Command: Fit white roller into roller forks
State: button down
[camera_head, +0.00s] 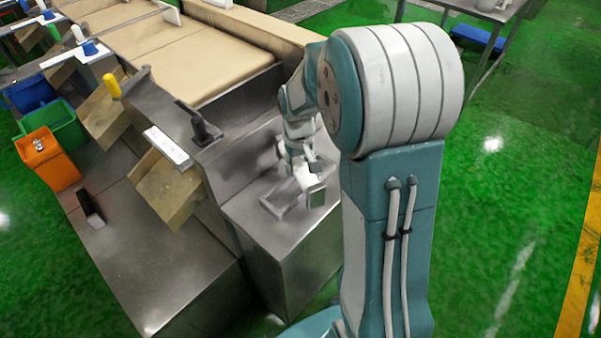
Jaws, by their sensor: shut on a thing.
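My gripper (308,165) is at the end of my arm, low over the metal box at the front of the conveyor. It is small in this view and partly hidden by its own links. It is shut on a pale, short piece that I take for the white roller (305,182). A grey bracket-like shape (275,207), perhaps the roller forks, shows just below and left of the gripper on the box top. I cannot tell whether the roller touches it or sits in it.
The metal box (262,220) has a bare top around the gripper. A tan belt (215,60) lies behind it. A black upright part (200,128) and a cardboard box (168,190) stand left. Orange (48,160) and green (65,135) bins are farther left. Green floor is open at right.

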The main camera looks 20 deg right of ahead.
jog(key=shift+w+a+f, duration=0.1)
jog(key=shift+w+f, duration=0.2)
jog(key=shift+f, duration=0.15)
notch_tip(320, 180, down, 2)
jog(key=shift+f, duration=0.25)
jog(key=shift+d+f, duration=0.35)
jog(key=shift+d, duration=0.15)
jog(key=shift+c, duration=0.8)
grip_release()
jog(key=shift+a+f, duration=0.1)
jog(key=shift+a, duration=0.25)
